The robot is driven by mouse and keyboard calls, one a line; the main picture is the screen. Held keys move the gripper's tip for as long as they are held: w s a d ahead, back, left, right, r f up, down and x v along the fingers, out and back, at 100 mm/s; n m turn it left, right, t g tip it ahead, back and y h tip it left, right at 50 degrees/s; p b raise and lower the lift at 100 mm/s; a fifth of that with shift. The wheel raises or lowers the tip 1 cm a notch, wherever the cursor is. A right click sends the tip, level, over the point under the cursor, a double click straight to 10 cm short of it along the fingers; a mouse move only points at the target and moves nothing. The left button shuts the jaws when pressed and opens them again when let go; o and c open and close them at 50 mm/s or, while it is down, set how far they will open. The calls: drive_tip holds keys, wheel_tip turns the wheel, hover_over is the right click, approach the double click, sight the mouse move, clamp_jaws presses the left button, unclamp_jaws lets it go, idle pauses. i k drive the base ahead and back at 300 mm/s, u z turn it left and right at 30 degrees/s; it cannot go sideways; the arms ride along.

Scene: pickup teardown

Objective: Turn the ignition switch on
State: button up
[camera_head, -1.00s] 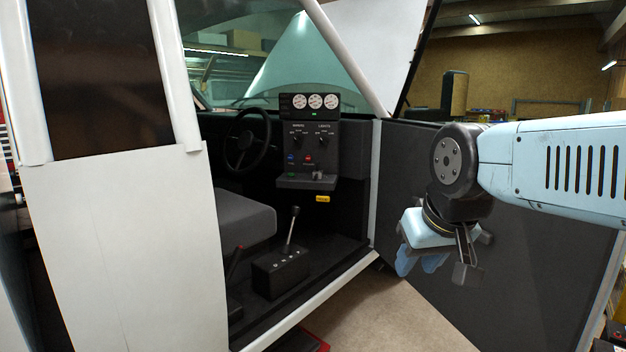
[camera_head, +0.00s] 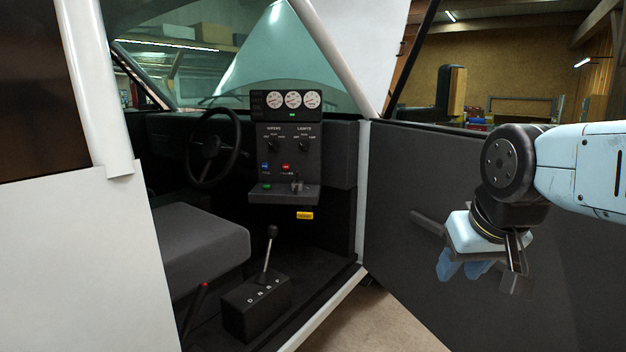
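The dark control panel (camera_head: 285,150) stands in the middle of the cab, with two knobs under the labels WIPERS and LIGHTS, a blue and a red button and three gauges (camera_head: 293,100) on top. A small ledge (camera_head: 290,193) juts out below, with a green mark and a small grey switch-like piece (camera_head: 297,184). I cannot read which of these is the ignition switch. My gripper (camera_head: 462,268) hangs in front of the open door at the right, well apart from the panel. Its blue fingers point down and it seems empty; their gap is unclear.
The open door (camera_head: 400,190) stands right of the doorway. The door pillar (camera_head: 362,200) and sill (camera_head: 325,310) frame the opening. Inside are the seat (camera_head: 205,240), steering wheel (camera_head: 212,148) and gear lever (camera_head: 268,255). A white body panel (camera_head: 80,260) blocks the left.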

sight(296, 186)
drive_tip(key=u, duration=0.05)
drive_tip(key=i, duration=1.15)
drive_tip(key=u, duration=0.5)
